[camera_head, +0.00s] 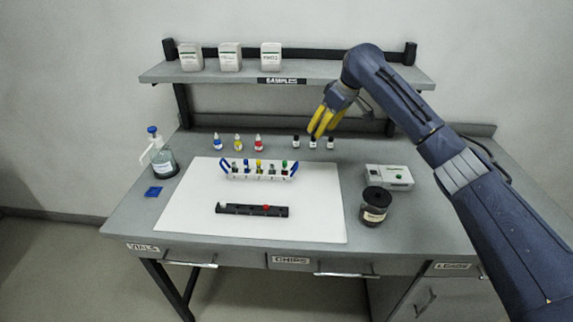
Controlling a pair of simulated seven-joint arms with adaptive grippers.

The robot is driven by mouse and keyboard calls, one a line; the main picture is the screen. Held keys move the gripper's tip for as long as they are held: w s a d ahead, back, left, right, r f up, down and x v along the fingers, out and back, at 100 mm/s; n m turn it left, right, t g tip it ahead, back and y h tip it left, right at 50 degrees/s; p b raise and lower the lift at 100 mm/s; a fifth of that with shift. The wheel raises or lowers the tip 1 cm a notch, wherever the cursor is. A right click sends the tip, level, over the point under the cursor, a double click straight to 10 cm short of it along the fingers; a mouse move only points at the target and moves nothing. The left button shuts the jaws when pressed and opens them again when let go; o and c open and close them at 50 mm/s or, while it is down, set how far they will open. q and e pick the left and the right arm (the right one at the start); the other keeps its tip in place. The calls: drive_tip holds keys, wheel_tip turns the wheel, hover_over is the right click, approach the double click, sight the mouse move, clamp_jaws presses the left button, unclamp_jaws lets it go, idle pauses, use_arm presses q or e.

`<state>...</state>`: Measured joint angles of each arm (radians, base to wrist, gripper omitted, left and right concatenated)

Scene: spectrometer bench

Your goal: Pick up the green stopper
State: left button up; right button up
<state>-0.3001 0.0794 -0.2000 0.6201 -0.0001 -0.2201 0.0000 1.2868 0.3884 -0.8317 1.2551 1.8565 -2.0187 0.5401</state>
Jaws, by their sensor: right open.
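The green stopper (284,164) shows as a small green top at the right end of the white vial rack (239,175), which has blue end handles and stands on the white mat. Other tops in the rack are blue, yellow and dark. My right gripper (318,136) has yellow fingers, is open and empty, and hangs above the back of the bench, behind and to the right of the rack. It partly covers the small dark-capped bottles there. My left gripper is out of view.
A dark jar (374,206) and a pale device (389,178) stand right. A wash bottle (162,160) stands left. Small blue, yellow and red bottles (237,143) line the back below the shelf (205,77).

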drive_tip(key=n, duration=0.2)
approach(284, 162)
drive_tip(key=shift+x, duration=5.1)
drive_tip(key=shift+d, duration=0.1)
drive_tip(key=shift+c, duration=0.3)
clamp_jaws()
